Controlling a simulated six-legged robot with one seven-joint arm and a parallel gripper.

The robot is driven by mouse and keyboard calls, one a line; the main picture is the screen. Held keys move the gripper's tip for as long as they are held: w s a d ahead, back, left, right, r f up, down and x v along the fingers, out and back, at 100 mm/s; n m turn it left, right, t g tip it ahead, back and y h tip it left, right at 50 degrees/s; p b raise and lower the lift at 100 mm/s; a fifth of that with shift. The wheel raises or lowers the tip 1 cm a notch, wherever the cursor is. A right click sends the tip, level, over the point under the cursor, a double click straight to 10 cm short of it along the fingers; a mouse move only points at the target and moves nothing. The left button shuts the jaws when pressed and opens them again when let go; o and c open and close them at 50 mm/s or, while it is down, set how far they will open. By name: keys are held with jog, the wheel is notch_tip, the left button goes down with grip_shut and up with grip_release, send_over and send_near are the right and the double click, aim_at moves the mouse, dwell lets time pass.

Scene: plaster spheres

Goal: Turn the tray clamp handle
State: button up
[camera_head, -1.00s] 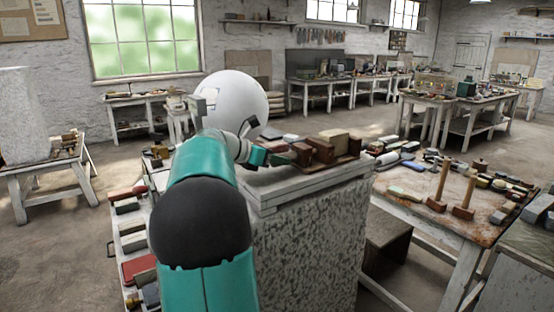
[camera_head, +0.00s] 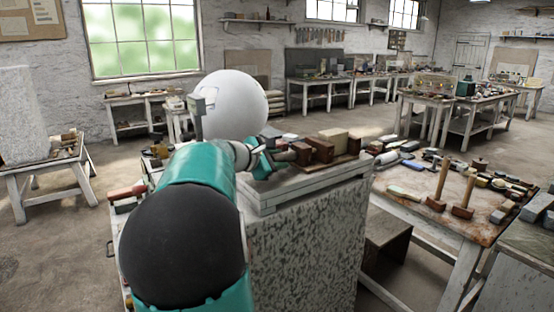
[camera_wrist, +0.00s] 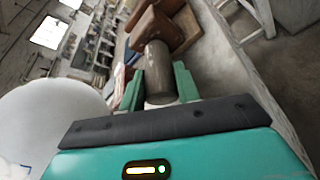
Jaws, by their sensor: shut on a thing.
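My gripper (camera_head: 274,157) is at the top of the speckled block, in front of the wooden parts there. In the wrist view the green fingers of my gripper (camera_wrist: 160,76) stand either side of a short grey-brown round handle (camera_wrist: 157,56) and are shut on it. The handle joins a reddish-brown wooden clamp block (camera_wrist: 152,24). In the head view the clamp's brown wooden blocks (camera_head: 320,149) sit on the brown tray (camera_head: 346,159). The handle is mostly hidden by my gripper in the head view.
A large white plaster sphere (camera_head: 236,103) stands just behind my arm; it fills the left of the wrist view (camera_wrist: 48,125). The speckled block (camera_head: 305,245) bears the tray. A bench with tools and two upright wooden handles (camera_head: 470,187) stands to the right. Open floor lies left.

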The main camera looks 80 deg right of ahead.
jog(key=shift+m+h, duration=0.4)
jog(key=shift+m, duration=0.4)
jog(key=shift+t, duration=0.3)
jog(key=o, duration=1)
jog(key=v, duration=1.3)
jog(key=shift+w+a, duration=0.15)
jog(key=shift+a, duration=0.25)
jog(key=shift+c, duration=0.5)
